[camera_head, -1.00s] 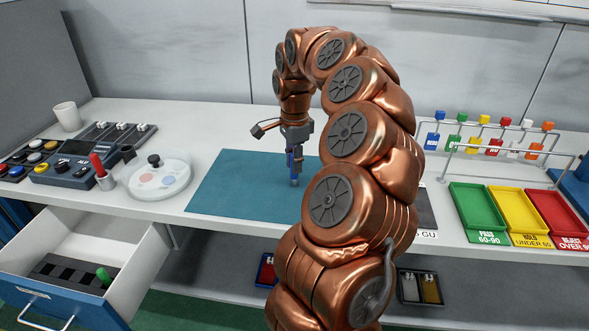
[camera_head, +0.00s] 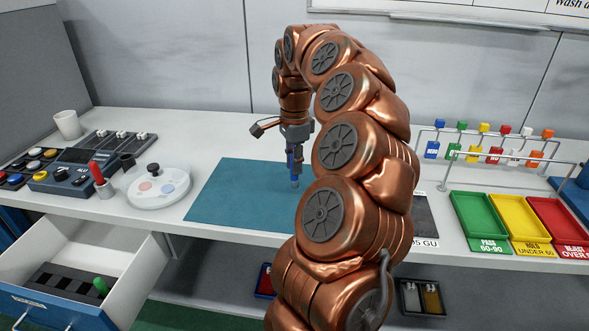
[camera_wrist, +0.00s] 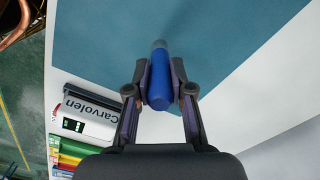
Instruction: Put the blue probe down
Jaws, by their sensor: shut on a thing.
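The blue probe (camera_wrist: 158,88) is a blue cylinder with a grey tip. In the wrist view my gripper (camera_wrist: 161,82) is shut on it, one finger on each side. In the head view the probe (camera_head: 295,173) hangs upright below my gripper (camera_head: 292,152), grey tip down, over the teal mat (camera_head: 235,195). I cannot tell whether the tip touches the mat. My arm hides the right part of the mat in the head view.
A white round dish (camera_head: 160,187) and a red-handled tool (camera_head: 98,175) stand left of the mat. An open drawer (camera_head: 130,270) juts out at the lower left. Green (camera_head: 480,222), yellow (camera_head: 528,225) and red (camera_head: 560,222) trays lie at the right, before a tag rack.

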